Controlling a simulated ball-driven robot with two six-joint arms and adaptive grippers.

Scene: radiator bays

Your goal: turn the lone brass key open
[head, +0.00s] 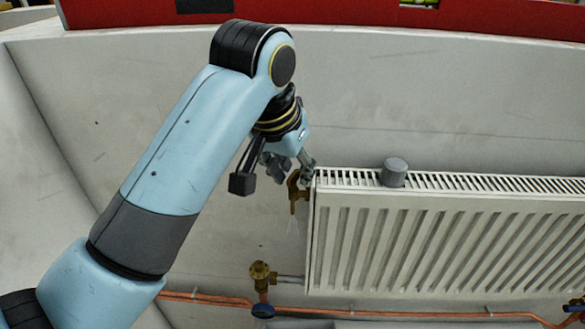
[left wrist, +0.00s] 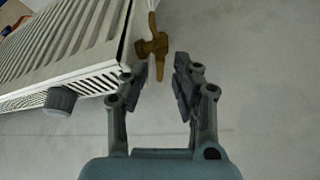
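The brass key (head: 294,189) sits at the upper left end of the white radiator (head: 400,240). A pale spray shows just below it in the head view. My left gripper (head: 290,168) is at the radiator's top left corner, close to the key. I cannot tell from the head view whether a finger touches the key. My right gripper is not in view.
A grey round cap (head: 395,171) stands on the radiator's top grille. A brass valve (head: 262,275) joins a copper pipe (head: 350,314) below, with a dark blue knob (head: 263,310) under it. Bare pale wall (head: 450,90) lies above the radiator.

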